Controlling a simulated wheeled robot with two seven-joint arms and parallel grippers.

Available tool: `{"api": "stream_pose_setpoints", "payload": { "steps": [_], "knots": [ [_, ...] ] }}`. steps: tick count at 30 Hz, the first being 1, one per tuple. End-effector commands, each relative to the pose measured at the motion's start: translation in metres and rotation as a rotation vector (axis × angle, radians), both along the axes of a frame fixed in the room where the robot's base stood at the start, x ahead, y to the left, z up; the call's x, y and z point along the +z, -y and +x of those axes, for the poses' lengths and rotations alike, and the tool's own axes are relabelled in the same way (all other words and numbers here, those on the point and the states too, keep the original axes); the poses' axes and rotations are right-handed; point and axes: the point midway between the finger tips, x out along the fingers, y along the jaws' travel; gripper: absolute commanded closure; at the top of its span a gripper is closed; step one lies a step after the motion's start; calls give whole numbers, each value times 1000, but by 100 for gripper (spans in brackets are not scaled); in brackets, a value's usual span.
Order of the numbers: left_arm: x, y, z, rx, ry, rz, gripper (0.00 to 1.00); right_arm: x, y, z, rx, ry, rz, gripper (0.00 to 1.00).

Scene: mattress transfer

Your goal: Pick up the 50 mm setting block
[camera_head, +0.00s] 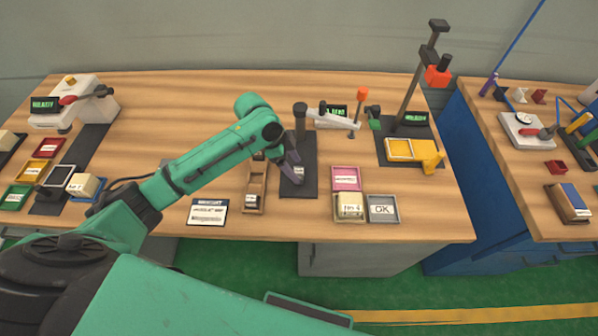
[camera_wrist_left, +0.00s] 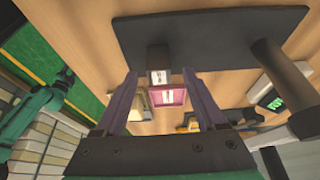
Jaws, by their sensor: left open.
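A small block (camera_wrist_left: 158,62) with a dark top and a white label on one face shows in the left wrist view, and its label is too small to read. It stands on the dark base plate (camera_head: 291,188) of a column stand, and its label also shows in the head view (camera_head: 299,171). My left gripper (camera_head: 291,166) is over this plate. In the left wrist view its fingers (camera_wrist_left: 160,80) are apart, with the block showing between their tips. I cannot tell whether they touch it.
A wooden holder (camera_head: 252,202) and a labelled card (camera_head: 208,212) lie left of the plate. A pink tray (camera_head: 346,172), a block-filled tray (camera_head: 348,219) and a grey OK tray (camera_head: 383,220) lie right. The dark column (camera_head: 300,122) rises behind my gripper.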

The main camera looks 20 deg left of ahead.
Motion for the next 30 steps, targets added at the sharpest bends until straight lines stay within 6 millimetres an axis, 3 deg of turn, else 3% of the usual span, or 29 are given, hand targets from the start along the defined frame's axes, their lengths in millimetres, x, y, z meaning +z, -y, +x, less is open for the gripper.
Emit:
{"api": "stream_pose_setpoints", "payload": {
  "steps": [1, 5, 11, 13, 17, 18, 30],
  "knots": [
    [-5, 5, 1, 0, -4, -2, 28, 9, 0, 4, 0, 6, 0, 45],
    [-26, 12, 3, 1, -1, 0, 28, 10, 1, 8, 0, 14, -1, 45],
    [-30, 13, 4, -1, 1, 0, 28, 9, 4, 8, 0, 13, -5, 45],
    [-30, 13, 4, -1, 1, 0, 47, 9, 5, 8, 0, 13, -6, 45],
    [-29, 13, 4, 0, 1, 0, 96, 9, 5, 8, -1, 13, -6, 45],
    [-29, 13, 4, 0, 1, 0, 100, 9, 5, 8, -1, 13, -6, 45],
    [-24, 13, 5, 0, 4, -1, 100, 8, 5, 7, -1, 11, -7, 45]
  ]
}}
